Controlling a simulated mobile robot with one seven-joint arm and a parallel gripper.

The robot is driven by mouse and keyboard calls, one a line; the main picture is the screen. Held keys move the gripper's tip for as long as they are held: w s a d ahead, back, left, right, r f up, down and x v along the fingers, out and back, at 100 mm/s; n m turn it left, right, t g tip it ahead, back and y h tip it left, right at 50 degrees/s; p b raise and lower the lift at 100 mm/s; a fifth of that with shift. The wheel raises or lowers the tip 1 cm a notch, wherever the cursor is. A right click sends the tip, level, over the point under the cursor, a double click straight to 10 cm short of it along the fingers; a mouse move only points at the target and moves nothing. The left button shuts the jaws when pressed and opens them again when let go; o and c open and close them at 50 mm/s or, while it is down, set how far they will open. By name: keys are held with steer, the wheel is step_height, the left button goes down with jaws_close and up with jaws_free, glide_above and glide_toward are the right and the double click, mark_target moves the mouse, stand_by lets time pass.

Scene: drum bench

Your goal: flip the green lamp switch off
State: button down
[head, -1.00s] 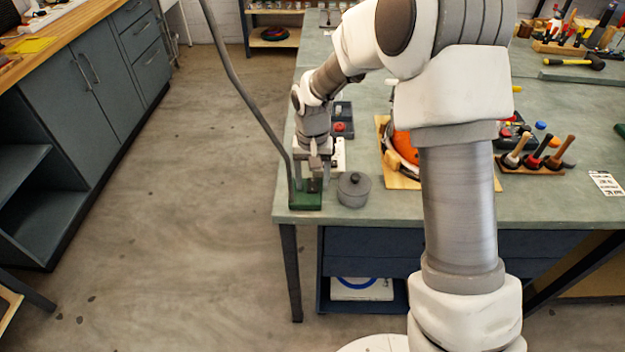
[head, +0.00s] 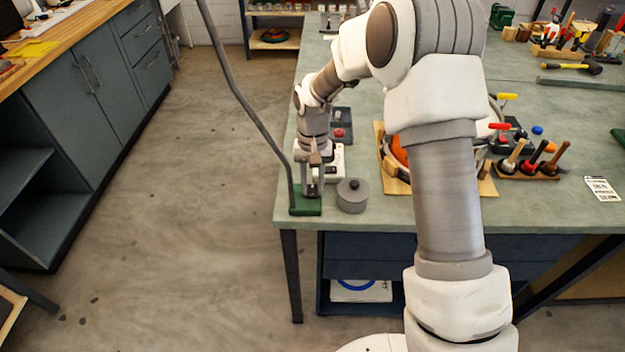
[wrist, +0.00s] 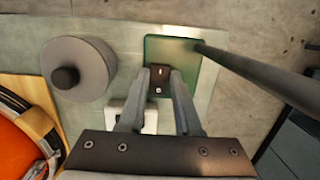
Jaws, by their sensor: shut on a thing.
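The lamp's green base (head: 298,210) stands at the near left corner of the bench, with a grey lamp arm (head: 245,100) rising from it. In the wrist view, the green base (wrist: 190,58) lies under my fingertips. A small dark switch (wrist: 159,82) shows between the fingers, at the base's edge. My gripper (head: 318,190) points down over the base, and in the wrist view my gripper (wrist: 161,73) has its fingers close on both sides of the switch, shut on it. The head view hides the switch behind the fingers. Its on or off position cannot be told.
A grey lidded pot (head: 352,196) stands close right of the base. A white object (wrist: 150,112) lies just behind the fingers. A wooden board with an orange item (head: 400,150) is further right. Clear floor lies left of the bench.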

steer(key=shift+w+r+g+p, duration=0.1)
steer(key=shift+w+g+p, duration=0.15)
steer(key=shift+g+p, duration=0.55)
steer(key=c, duration=0.6)
jaws_free()
steer(key=v, duration=1.7)
steer(key=shift+r+p, duration=0.2)
steer(key=shift+p, duration=0.2)
steer(key=shift+d, duration=0.1)
